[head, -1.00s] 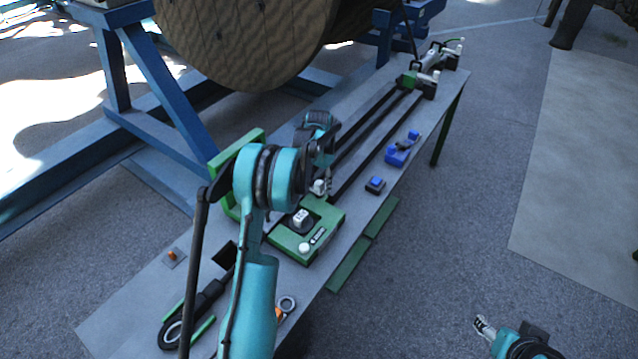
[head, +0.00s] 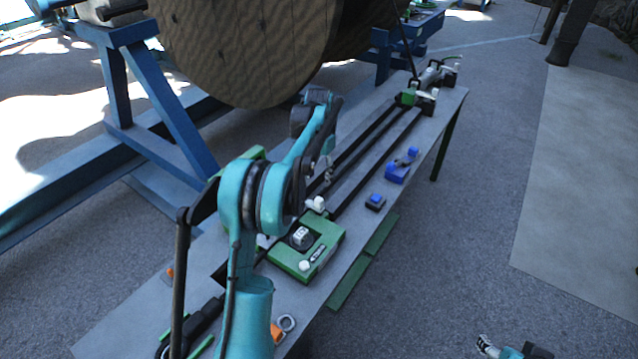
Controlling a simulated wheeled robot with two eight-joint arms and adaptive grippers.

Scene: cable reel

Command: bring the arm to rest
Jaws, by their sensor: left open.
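My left arm, teal and black, rises from the bottom and bends over the long grey bench (head: 140,315). My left gripper (head: 322,174) is open, small and partly hidden behind my forearm, above the bench near the green device. Nothing shows in it. My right gripper (head: 485,345) is at the bottom edge over the floor, right of the bench and away from everything. Its jaws are too small and cut off to tell.
A green device (head: 322,262) with white knobs sits on the bench beside dark rails (head: 378,150). Blue parts (head: 397,173) lie to the right. A large wooden reel (head: 245,50) on a blue frame (head: 165,95) stands behind.

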